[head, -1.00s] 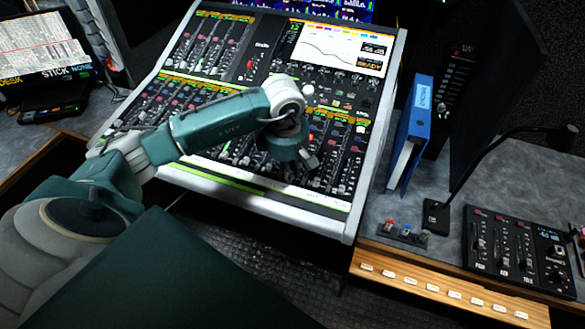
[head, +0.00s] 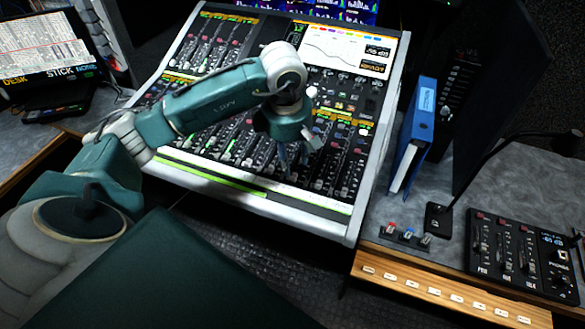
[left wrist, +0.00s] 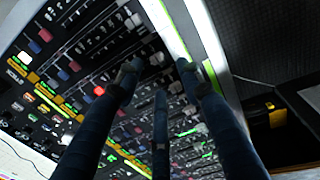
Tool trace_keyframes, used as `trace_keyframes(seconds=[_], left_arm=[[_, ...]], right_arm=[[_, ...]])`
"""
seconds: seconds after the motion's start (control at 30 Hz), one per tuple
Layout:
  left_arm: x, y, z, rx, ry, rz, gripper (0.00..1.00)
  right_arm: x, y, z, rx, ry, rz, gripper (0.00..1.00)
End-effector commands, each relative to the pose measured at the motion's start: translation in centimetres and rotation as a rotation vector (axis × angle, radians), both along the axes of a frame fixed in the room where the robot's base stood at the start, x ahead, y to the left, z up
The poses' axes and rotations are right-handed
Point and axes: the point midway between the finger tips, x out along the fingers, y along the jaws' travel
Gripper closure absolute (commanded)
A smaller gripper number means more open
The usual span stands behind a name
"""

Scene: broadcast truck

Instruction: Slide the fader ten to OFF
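The mixing console (head: 350,222) stands sloped in the middle of the head view, with a long row of faders (head: 228,140) across its lower half. I cannot read the fader numbers, so I cannot tell which one is fader ten. My left gripper (head: 292,160) is over the right part of this row, its fingers pointing down at the fader caps. In the left wrist view the fingers (left wrist: 160,78) are spread apart with nothing visible held between them; fader caps and buttons lie beyond them. Contact with a cap cannot be told. My right gripper is not in view.
The console's screen (head: 345,45) is at its upper right. A blue binder (head: 418,120) stands to the right on the grey desk, beside a gooseneck microphone base (head: 437,218) and a small fader box (head: 520,252).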

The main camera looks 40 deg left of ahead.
Motion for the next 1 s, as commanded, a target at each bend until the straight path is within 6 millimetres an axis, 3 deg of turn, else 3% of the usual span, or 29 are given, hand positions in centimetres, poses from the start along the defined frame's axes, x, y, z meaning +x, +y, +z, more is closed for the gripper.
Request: trace_keyframes(seconds=[0.1,0.3,0.9,1.0], left_arm=[[-0.3,-0.1,2.3,0.000,-0.004,-0.001,0.62],[-0.6,-0.2,4.4,0.000,0.000,-0.001,0.62],[-0.7,-0.2,4.6,-0.002,0.002,-0.001,0.62],[-0.7,-1.6,4.2,-0.041,-0.003,-0.015,0.62]], right_arm=[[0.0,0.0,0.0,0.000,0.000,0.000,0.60],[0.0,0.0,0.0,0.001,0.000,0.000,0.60],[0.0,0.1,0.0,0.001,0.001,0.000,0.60],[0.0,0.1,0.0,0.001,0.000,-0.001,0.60]])
